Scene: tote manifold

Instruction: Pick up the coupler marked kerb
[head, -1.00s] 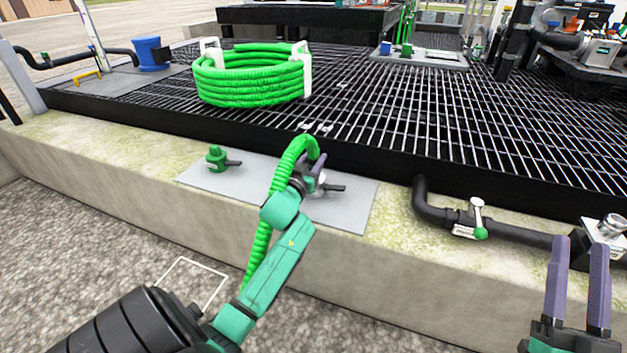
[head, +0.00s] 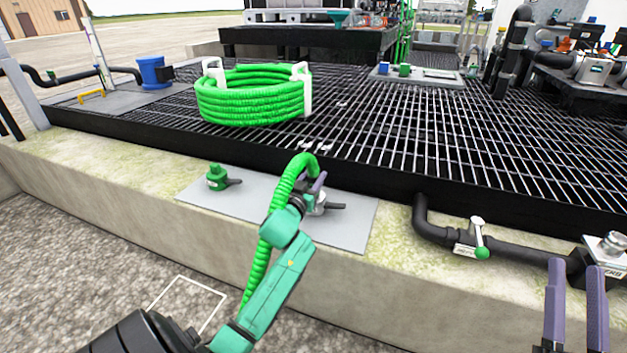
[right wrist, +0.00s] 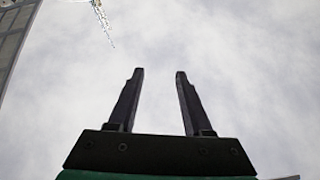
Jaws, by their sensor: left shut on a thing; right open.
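The marking that appears to read KERB (head: 611,273) is on a block at the right edge, partly cut off, with a silver fitting (head: 612,243) on top. My left gripper (head: 316,187) is shut at the end of a green hose (head: 284,187), over a grey plate (head: 345,222). The held hose end is mostly hidden by the gripper, and I cannot read any mark on it. A silver fitting with a dark lever (head: 333,207) is right beside the gripper. My right gripper (head: 577,268) is open and empty, left of and below the marked block. The right wrist view (right wrist: 156,75) shows only sky between its fingers.
A green-capped fitting (head: 216,177) stands on the plate's left end. A black pipe with a green-tipped valve handle (head: 479,238) runs along the concrete kerb (head: 400,272). A coiled green hose (head: 252,97) lies on the black grating (head: 400,140). Gravel lies in front.

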